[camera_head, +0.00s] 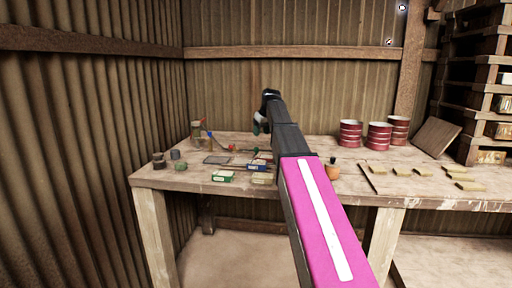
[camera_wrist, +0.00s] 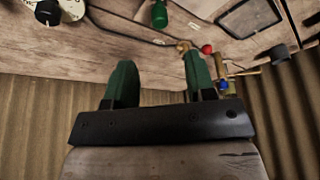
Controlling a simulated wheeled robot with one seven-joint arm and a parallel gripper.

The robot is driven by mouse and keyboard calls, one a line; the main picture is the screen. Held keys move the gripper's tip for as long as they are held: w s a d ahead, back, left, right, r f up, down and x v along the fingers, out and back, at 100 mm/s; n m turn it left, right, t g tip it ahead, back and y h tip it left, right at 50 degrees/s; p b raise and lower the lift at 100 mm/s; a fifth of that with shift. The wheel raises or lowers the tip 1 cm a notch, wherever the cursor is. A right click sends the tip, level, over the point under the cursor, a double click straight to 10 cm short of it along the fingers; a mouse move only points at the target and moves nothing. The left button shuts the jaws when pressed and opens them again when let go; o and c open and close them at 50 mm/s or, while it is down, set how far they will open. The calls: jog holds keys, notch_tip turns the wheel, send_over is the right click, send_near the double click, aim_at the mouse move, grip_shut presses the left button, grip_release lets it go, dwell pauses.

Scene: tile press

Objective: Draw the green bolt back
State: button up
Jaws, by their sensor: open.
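In the wrist view a small green cylinder (camera_wrist: 160,14) shows at the top edge, on or just above the wooden bench; it may be the green bolt, but its top is cut off. My gripper (camera_wrist: 159,75) has its two green fingers spread apart with nothing between them. The green cylinder lies beyond the fingertips, apart from them. In the head view my gripper (camera_head: 262,118) hangs over the back of the bench, and my arm hides part of the bench. I cannot make out the bolt surely there.
A brass fitting with a red ball knob (camera_wrist: 207,48) and a blue knob (camera_wrist: 224,86) stands close to the right finger. A dark-framed plate (camera_wrist: 250,17) lies at the upper right. Red tins (camera_head: 350,134) stand right of my arm. The corrugated wall (camera_head: 290,85) is close behind.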

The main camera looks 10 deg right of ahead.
aim_at(257, 148)
jog(key=x, duration=1)
grip_shut()
